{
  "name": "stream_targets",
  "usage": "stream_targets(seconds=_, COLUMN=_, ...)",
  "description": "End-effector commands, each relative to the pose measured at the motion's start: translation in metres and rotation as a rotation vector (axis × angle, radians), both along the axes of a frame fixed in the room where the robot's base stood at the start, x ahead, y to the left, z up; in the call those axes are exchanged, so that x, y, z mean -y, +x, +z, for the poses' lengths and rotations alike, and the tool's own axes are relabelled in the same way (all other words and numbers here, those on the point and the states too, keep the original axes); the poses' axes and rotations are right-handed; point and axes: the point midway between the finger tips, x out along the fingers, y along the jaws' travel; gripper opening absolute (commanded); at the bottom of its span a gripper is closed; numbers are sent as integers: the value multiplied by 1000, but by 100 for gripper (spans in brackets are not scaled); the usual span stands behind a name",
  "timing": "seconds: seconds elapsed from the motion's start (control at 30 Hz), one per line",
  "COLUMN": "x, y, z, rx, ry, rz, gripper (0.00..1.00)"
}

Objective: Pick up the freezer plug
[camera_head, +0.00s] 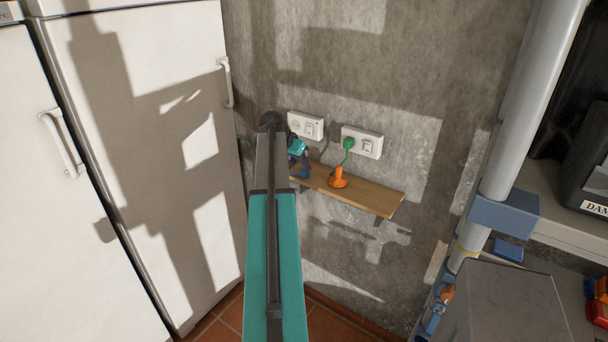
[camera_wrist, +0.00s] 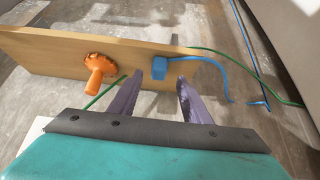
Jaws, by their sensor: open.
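A blue plug (camera_wrist: 159,69) with a blue cable lies on a wooden shelf (camera_wrist: 45,52) in the wrist view. A green plug (camera_head: 348,143) sits in the right wall socket (camera_head: 370,146), its green cable hanging down. No label shows which plug is the freezer's. My gripper (camera_wrist: 158,80) is open and empty, with its two purple-grey fingers pointing at the shelf. The blue plug shows between the fingertips; I cannot tell whether they reach around it. In the head view my gripper (camera_head: 299,160) is at the shelf's left end, partly hidden by my arm.
An orange piece (camera_head: 338,178) with a round base stands on the shelf, left of my fingers in the wrist view (camera_wrist: 95,75). Another socket (camera_head: 306,125) is above the shelf's left end. White freezer or fridge doors (camera_head: 150,120) stand left. A grey post (camera_head: 525,100) stands right.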

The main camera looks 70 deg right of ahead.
Motion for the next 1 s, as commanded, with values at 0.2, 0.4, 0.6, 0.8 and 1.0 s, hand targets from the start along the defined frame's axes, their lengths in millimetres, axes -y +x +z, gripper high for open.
stream_targets(seconds=0.2, x=0, y=0, z=0, rx=0, ry=0, rz=0, gripper=44)
stream_targets(seconds=0.4, x=5, y=-1, z=-6, rx=-1, ry=1, rz=-1, gripper=44)
stream_targets(seconds=0.6, x=13, y=-3, z=-20, rx=-1, ry=1, rz=0, gripper=44)
stream_targets(seconds=0.8, x=23, y=-6, z=-36, rx=-1, ry=0, rz=0, gripper=44)
stream_targets(seconds=1.0, x=26, y=-7, z=-44, rx=-1, ry=0, rz=-1, gripper=44)
